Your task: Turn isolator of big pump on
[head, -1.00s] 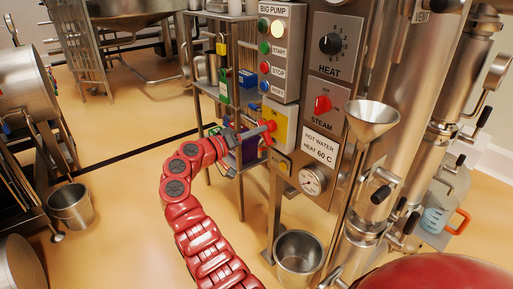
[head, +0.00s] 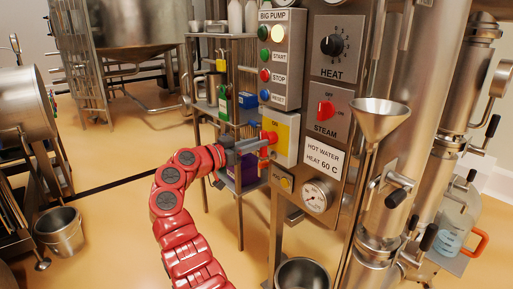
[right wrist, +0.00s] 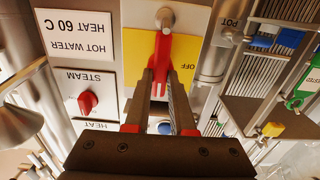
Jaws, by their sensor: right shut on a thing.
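The big pump isolator is a yellow plate (head: 287,139) with a red handle (head: 268,138), below the BIG PUMP button box (head: 281,57). My right gripper (head: 258,143) reaches it from the left in the head view and is shut on the handle. In the right wrist view the fingers (right wrist: 164,84) lie on both sides of the red handle (right wrist: 163,52), which runs up and down the picture across the yellow plate (right wrist: 138,52). An upside-down OFF label shows right of the handle there. The fingers partly hide the handle. My left gripper is not in view.
The STEAM switch (head: 326,109), HEAT dial (head: 333,45) and gauge (head: 317,196) are right of the isolator. A metal funnel (head: 380,118) stands further right. A shelf rack (head: 240,185) with bottles is close behind my gripper.

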